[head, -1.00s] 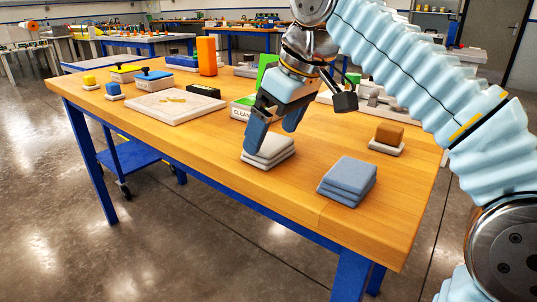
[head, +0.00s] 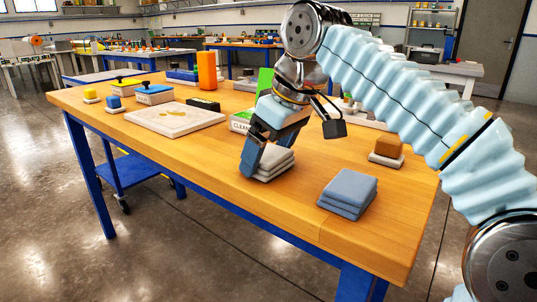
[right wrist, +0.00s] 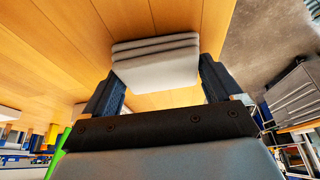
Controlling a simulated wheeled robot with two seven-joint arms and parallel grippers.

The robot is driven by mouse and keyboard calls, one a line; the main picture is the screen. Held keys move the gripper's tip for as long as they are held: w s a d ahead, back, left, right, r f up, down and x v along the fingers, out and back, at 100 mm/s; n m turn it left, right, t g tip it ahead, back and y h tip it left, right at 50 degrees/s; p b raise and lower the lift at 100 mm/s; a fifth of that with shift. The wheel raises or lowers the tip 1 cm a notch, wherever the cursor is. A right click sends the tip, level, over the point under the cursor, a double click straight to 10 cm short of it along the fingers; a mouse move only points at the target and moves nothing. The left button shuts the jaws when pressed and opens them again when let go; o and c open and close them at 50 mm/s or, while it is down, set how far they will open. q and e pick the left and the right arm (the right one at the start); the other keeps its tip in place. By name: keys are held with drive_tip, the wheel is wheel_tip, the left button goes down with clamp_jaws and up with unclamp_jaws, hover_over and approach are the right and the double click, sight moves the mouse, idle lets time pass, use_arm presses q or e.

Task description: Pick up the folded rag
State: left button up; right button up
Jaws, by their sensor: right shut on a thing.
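A light grey folded rag (head: 275,163) lies in several layers near the front edge of the wooden table. My right gripper (head: 264,154) reaches down over it, with one dark blue finger on its left side; the far finger is mostly hidden. In the right wrist view, the rag (right wrist: 156,62) sits between the two fingers, and the gripper (right wrist: 160,82) is shut on it. The rag appears to rest on the table still; I cannot see a gap under it. A blue-grey folded rag stack (head: 347,192) lies to the right. My left gripper is not in view.
A brown block on a pale base (head: 387,150) stands at the right. A pale board (head: 174,120), an orange block (head: 207,71) and blue and yellow items stand at the left. The front left tabletop is clear.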

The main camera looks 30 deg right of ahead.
sight(274, 153)
drive_tip(key=r+p, duration=0.1)
drive_tip(key=r, duration=0.1)
drive_tip(key=d+r+p, duration=0.1)
drive_tip(key=r, duration=0.1)
drive_tip(key=shift+s+r, duration=0.15)
drive_tip(key=shift+r, duration=0.15)
drive_tip(key=s+d+r+p, duration=0.2)
drive_tip(key=s+d+r, duration=0.1)
drive_tip(key=d+r, duration=0.1)
drive_tip(key=s+d+r+p, duration=0.2)
drive_tip(key=s+d+r, duration=0.1)
drive_tip(key=d, duration=0.4)
drive_tip(key=shift+d+r, duration=0.25)
drive_tip(key=shift+r, duration=0.3)
